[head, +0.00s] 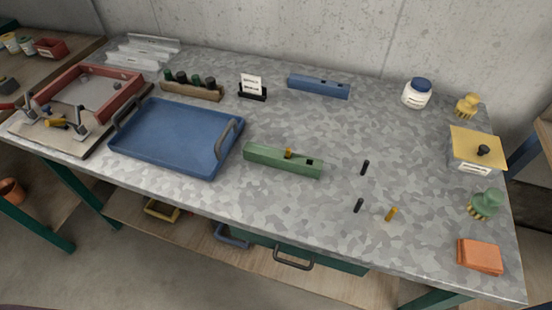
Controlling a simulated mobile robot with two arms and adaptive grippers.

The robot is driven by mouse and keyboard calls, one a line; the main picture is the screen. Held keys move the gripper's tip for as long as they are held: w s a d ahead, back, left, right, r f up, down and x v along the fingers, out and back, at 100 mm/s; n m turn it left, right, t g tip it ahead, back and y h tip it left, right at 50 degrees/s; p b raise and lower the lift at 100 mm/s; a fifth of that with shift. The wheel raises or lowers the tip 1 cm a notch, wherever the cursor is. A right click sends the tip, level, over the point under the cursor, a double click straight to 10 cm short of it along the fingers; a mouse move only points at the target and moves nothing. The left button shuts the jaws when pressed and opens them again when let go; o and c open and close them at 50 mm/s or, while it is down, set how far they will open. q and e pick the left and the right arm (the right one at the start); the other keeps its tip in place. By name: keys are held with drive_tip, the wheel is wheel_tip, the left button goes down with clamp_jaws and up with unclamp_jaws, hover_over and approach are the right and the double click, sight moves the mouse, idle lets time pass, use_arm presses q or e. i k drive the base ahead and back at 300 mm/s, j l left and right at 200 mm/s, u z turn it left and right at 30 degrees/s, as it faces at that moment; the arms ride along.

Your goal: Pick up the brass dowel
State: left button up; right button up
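A small brass-coloured dowel (391,214) stands on the grey metal tabletop at the front right, with clear space around it. Two dark pegs are near it: one (358,205) just to its left and one (365,167) farther back. A green block (270,160) lies left of the pegs. A second brass-coloured piece (289,153) shows at the top of the green block, beside a dark square hole; I cannot tell how deep it sits. Neither of my grippers is in the head view.
A blue tray (165,137) with handles is at the left, beside a red frame (92,77) with clamps. A blue block (318,87) lies at the back.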

sight(394, 209)
drive_tip(key=z, duration=1.1)
drive_tip(key=u, duration=0.35)
